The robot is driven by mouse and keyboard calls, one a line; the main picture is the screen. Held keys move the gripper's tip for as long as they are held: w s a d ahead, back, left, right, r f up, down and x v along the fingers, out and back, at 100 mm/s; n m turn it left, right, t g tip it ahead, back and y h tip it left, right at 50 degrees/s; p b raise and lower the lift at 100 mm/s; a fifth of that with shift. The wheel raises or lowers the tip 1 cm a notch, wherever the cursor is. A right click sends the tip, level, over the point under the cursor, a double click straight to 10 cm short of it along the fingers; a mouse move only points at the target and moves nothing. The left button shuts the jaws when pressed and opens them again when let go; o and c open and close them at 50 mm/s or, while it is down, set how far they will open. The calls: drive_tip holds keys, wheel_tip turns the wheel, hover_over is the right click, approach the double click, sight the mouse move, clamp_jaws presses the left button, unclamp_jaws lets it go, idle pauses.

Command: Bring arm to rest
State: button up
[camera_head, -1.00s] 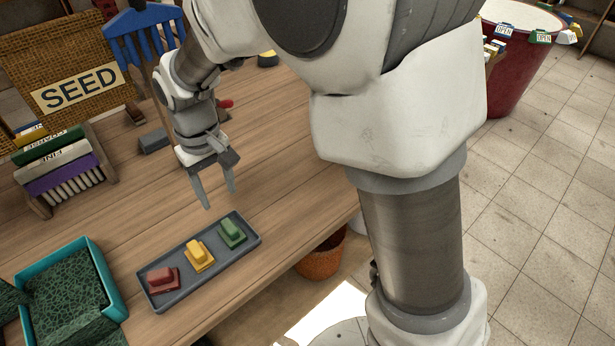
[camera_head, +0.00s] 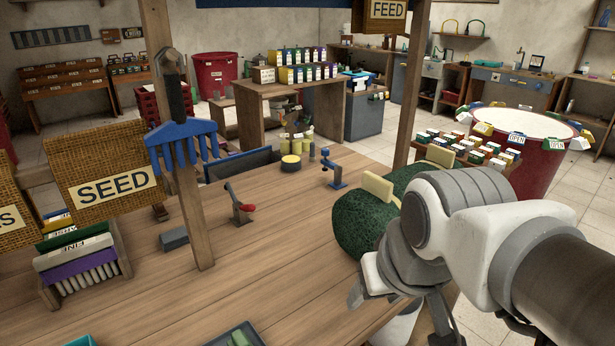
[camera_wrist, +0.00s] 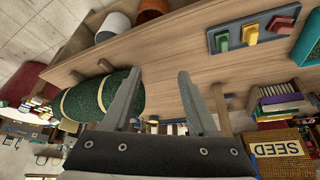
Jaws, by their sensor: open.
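My gripper (camera_wrist: 155,98) is open and empty in the wrist view, its two grey fingers spread apart above the wooden table (camera_wrist: 190,45). In the head view my gripper (camera_head: 400,305) is at the right edge of the table (camera_head: 250,270), partly hidden behind my own wrist. A dark green sack-like bundle (camera_head: 355,225) with pale bands lies just beyond it; the bundle (camera_wrist: 85,104) also shows left of the fingers in the wrist view. I cannot tell whether the gripper touches it.
A grey tray (camera_wrist: 272,16) holds red, yellow and green blocks. A post with a blue rake head (camera_head: 185,140), a small red-handled clamp (camera_head: 240,205) and a blue clamp (camera_head: 333,172) stand on the table. A red tub (camera_head: 540,165) stands at right. The table's middle is clear.

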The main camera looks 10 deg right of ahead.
drive_tip(key=shift+s+d+m+t, duration=0.3)
drive_tip(key=shift+s+d, duration=0.35)
drive_tip(key=shift+s, duration=0.35)
wheel_tip(320, 180, up, 6)
drive_tip(key=p, duration=0.6)
drive_tip(key=shift+c, duration=0.7)
drive_tip(key=shift+a+f, duration=0.1)
drive_tip(key=shift+f, duration=0.05)
drive_tip(key=shift+a, duration=0.1)
